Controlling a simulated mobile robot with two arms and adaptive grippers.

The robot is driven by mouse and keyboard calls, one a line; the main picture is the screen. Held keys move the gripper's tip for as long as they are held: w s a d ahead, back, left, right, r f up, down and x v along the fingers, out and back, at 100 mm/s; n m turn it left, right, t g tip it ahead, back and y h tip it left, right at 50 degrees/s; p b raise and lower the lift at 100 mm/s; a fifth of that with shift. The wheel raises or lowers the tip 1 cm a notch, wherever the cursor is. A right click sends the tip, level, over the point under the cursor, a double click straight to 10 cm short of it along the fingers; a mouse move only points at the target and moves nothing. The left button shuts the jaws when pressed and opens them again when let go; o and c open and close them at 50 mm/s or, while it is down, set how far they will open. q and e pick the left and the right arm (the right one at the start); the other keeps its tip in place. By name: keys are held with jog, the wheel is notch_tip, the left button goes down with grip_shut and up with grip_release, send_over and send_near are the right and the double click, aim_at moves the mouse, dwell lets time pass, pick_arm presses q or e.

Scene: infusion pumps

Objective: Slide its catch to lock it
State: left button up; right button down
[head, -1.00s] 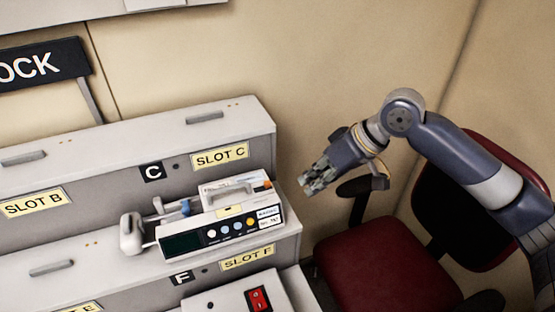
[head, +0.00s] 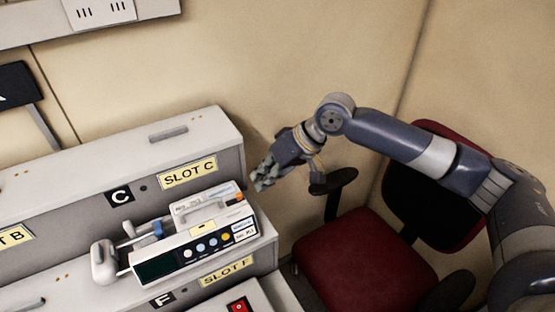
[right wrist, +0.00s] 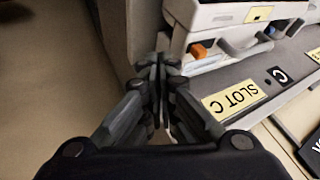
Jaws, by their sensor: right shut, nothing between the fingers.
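A white infusion pump (head: 198,240) with a dark screen, coloured buttons and a handle stands on the ledge below the SLOT C label. The small orange catch (head: 238,198) is at the pump's back right corner and also shows in the right wrist view (right wrist: 199,50). My right gripper (head: 259,184) is shut and empty, just right of that corner and apart from the catch in the head view. In the right wrist view its closed fingers (right wrist: 160,65) are left of the orange catch. My left gripper is not in view.
The SLOT C housing (head: 215,130) rises behind the pump. A red switch (head: 239,306) sits on a unit below. A red chair (head: 362,262) with black armrests stands to the right, under my arm.

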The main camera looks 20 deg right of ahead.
aim_at(239, 197)
jog(key=a, duration=0.3)
jog(key=shift+s+r+p, duration=0.25)
jog(key=shift+s+p, duration=0.1)
jog(key=shift+s+a+r+p, duration=0.15)
jog(key=shift+a+p, duration=0.45)
jog(key=shift+p, duration=0.1)
jog(key=shift+s+a+p, duration=0.1)
jog(key=shift+a+p, duration=0.35)
jog(key=shift+a, duration=0.2)
